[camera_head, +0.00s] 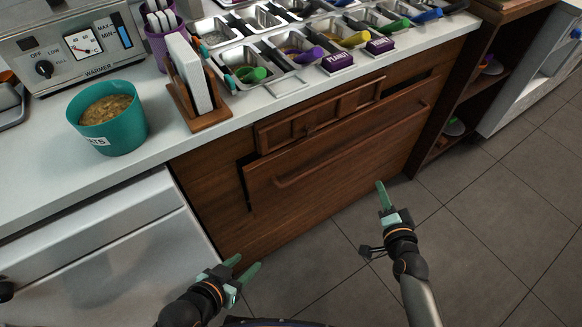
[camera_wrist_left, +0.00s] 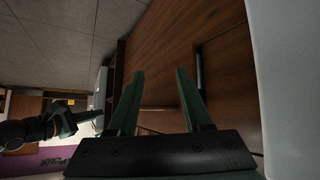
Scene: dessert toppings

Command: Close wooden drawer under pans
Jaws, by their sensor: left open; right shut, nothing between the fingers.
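The wooden cabinet under the pans has a narrow upper drawer (camera_head: 315,112) with a small knob. Below it is a wider drawer front (camera_head: 350,143) with a long bar handle (camera_head: 290,181). This lower front stands a little out from the cabinet, with a dark gap along its left edge. My left gripper (camera_head: 243,266) is open and empty, low in front of the cabinet's left part; its two fingers also show in the left wrist view (camera_wrist_left: 161,80), facing wood panels. My right gripper (camera_head: 383,193) is shut and empty, over the floor right of the lower drawer.
Metal topping pans (camera_head: 215,38) with coloured scoops sit on the white counter (camera_head: 160,155). A teal tub (camera_head: 108,120) and a wooden holder (camera_head: 197,105) stand near its edge. A metal appliance front (camera_head: 110,240) is left of the cabinet. Tiled floor (camera_head: 480,240) is clear at right.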

